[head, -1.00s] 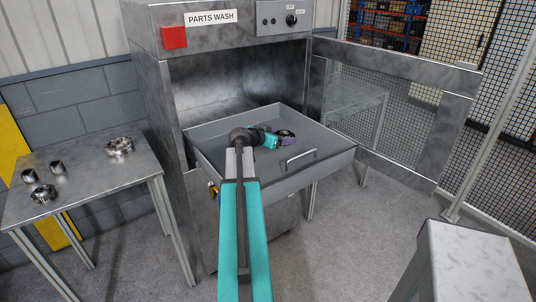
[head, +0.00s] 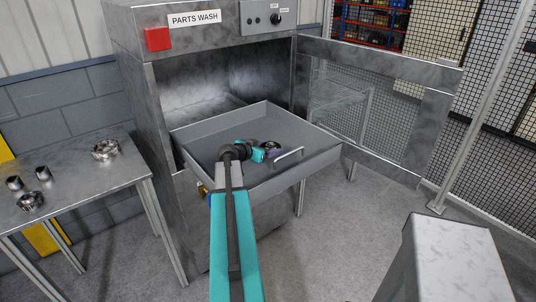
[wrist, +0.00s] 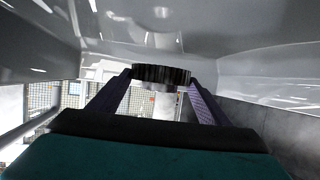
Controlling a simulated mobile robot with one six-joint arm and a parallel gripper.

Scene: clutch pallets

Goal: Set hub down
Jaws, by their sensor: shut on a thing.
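My gripper (head: 268,151) is over the pulled-out grey tray (head: 203,158) of the parts washer, close behind the tray's front handle. In the wrist view my gripper (wrist: 162,82) has its two purple fingers on either side of the hub (wrist: 162,74), a dark ring with a ribbed edge and a paler round part below it. It is shut on the hub. In the head view the hub (head: 272,145) is small and partly hidden by the gripper. I cannot tell whether it touches the tray floor.
A steel table (head: 80,180) at left carries several metal parts. A grey-topped stand (head: 455,255) is at front right. The tray floor around the gripper looks clear.

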